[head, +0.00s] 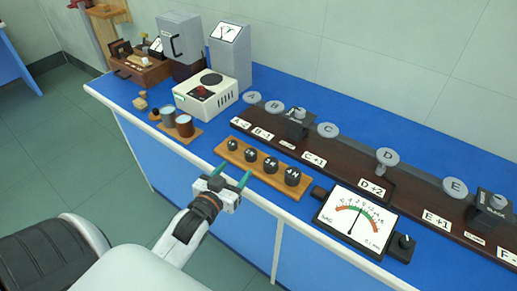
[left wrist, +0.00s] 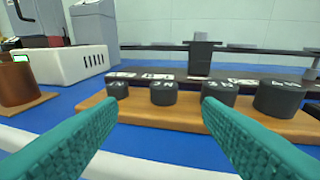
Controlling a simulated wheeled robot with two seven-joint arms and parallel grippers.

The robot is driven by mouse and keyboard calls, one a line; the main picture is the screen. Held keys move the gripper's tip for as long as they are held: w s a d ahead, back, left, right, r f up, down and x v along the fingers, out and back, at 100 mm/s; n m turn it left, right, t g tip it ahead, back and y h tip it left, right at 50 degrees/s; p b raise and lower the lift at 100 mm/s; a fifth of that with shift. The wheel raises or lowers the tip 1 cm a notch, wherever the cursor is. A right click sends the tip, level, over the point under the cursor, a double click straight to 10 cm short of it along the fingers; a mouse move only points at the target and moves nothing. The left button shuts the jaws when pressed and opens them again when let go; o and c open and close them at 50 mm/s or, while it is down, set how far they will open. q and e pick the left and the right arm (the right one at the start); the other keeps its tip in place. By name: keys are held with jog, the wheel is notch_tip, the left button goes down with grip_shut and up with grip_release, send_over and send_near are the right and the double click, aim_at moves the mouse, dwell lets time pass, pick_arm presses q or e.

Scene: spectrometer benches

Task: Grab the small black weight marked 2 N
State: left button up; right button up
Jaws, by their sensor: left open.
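Several small black weights stand in a row on a wooden strip (head: 225,153) on the blue bench, growing larger to the right. My left gripper (head: 234,174) is open and empty, with teal fingers, at the bench's front edge before the strip. In the left wrist view the second weight shows between the fingertips, farther off and untouched. My right gripper is not in view.
A dark rail with lettered discs (head: 328,130) runs behind the weights. An analog meter (head: 357,218) lies right of them. Metal cylinders (head: 184,125) on a small board and a white hotplate-like box (head: 206,95) stand left. Blue bench shows between.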

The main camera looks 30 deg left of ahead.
aim_at(254, 149)
pick_arm(q)
jog(key=x, duration=0.3)
jog(key=shift+r, duration=0.1)
jog(key=x, duration=0.2)
jog(key=shift+w+p, duration=0.4)
jog(key=shift+w, duration=0.35)
jog(key=x, duration=0.2)
jog(key=p+x, duration=0.1)
jog(key=x, duration=0.1)
jog(key=shift+w+d+r, duration=0.1)
jog(key=shift+w+d, duration=0.05)
jog(key=shift+d, duration=0.05)
jog(key=shift+w+f, duration=0.2)
jog(key=shift+w, duration=0.25)
jog(key=shift+s, duration=0.1)
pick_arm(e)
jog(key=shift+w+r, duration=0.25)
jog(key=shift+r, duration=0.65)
pick_arm(q)
jog(key=shift+r, duration=0.1)
jog(key=c, duration=1.2)
